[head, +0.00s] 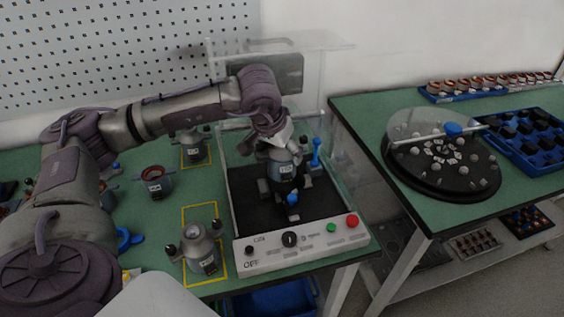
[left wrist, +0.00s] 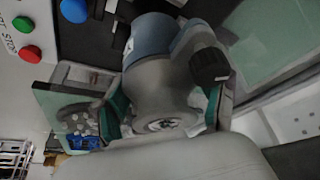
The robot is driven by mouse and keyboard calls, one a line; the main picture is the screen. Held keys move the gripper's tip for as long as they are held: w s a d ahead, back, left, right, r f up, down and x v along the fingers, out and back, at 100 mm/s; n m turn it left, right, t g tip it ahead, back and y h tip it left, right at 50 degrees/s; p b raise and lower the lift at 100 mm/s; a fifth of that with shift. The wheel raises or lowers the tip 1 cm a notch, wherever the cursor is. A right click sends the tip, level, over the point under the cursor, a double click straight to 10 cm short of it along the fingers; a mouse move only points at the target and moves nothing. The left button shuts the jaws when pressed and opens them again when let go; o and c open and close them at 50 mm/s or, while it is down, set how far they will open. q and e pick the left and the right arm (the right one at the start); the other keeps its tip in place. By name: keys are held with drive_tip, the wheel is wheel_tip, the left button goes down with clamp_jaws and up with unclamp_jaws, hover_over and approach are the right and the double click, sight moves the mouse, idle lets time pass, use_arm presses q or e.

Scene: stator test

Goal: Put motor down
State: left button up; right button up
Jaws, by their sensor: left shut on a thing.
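The motor (head: 284,169), grey-blue with a white label, is upright inside the test station (head: 240,205), over its black bed. My left gripper (head: 277,140) comes down from above and is shut on the motor's top. In the left wrist view the motor (left wrist: 155,75) sits between the two fingers of my left gripper (left wrist: 168,112), with a black knob at its side. I cannot tell whether the motor's base touches the bed. My right gripper is out of view.
A motor (head: 201,248) stands in the front yellow square and another (head: 193,147) in the back one. An open stator housing (head: 154,183) stands left of them. Blue-handled clamps (head: 315,155) flank the held motor. A clear cover (head: 280,43) is raised above. A round parts table (head: 440,182) is at right.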

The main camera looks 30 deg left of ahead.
sight(282, 167)
use_arm(q)
wheel_tip(282, 167, down, 4)
drive_tip(key=shift+r+p, duration=0.2)
drive_tip(key=shift+p, duration=0.1)
drive_tip(key=shift+f+b, duration=0.5)
drive_tip(key=shift+b, duration=0.05)
drive_tip(key=shift+f, duration=0.15)
drive_tip(key=o, duration=1.8)
